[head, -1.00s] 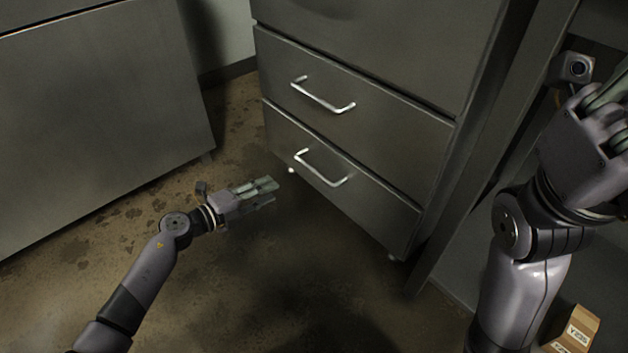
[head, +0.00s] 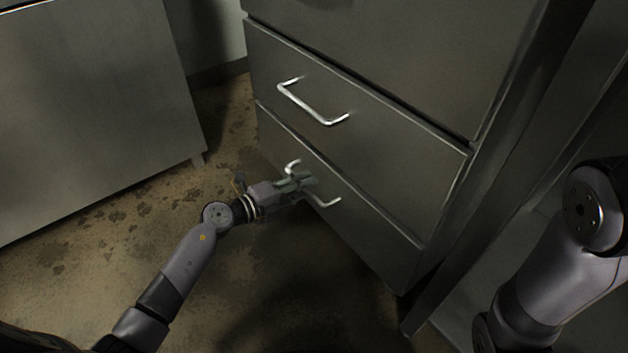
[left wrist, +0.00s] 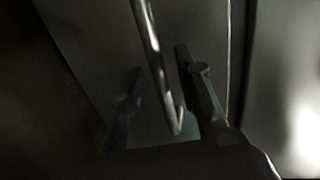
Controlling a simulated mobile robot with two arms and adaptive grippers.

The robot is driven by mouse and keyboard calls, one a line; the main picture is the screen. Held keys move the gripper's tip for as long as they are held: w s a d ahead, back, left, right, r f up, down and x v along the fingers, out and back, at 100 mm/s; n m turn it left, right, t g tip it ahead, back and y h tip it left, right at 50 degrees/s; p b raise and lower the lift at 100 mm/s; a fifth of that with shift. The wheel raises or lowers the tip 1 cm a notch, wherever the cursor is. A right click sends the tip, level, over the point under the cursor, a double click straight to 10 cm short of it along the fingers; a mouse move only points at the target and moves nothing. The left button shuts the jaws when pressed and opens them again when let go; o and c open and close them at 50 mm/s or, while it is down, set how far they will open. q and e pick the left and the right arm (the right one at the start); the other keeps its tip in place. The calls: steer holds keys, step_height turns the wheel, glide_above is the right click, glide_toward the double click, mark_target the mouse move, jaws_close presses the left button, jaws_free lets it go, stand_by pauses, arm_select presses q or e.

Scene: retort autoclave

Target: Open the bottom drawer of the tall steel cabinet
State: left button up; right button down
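The tall steel cabinet (head: 400,60) fills the middle and right of the head view. Its bottom drawer (head: 375,233) is closed flush and has a silver bar handle (head: 328,204). My left gripper (head: 309,182) is at this handle, covering its middle part. In the left wrist view the handle bar (left wrist: 152,50) runs between the two spread fingers of my left gripper (left wrist: 165,90), with a gap visible on both sides. The fingers are open and not clamped on it. My right arm shows at the right edge of the head view, but its gripper is out of view.
The drawer above (head: 350,95) is closed and has a similar handle (head: 312,105). A steel unit (head: 90,110) stands at the left, with stained floor (head: 130,215) between it and the cabinet. The floor in front of the bottom drawer looks clear.

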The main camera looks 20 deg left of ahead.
arm_select(q)
steer(key=shift+w+d, duration=0.2)
steer(key=shift+w, duration=0.1)
steer(key=shift+c, duration=0.2)
jaws_close()
stand_by(0.6)
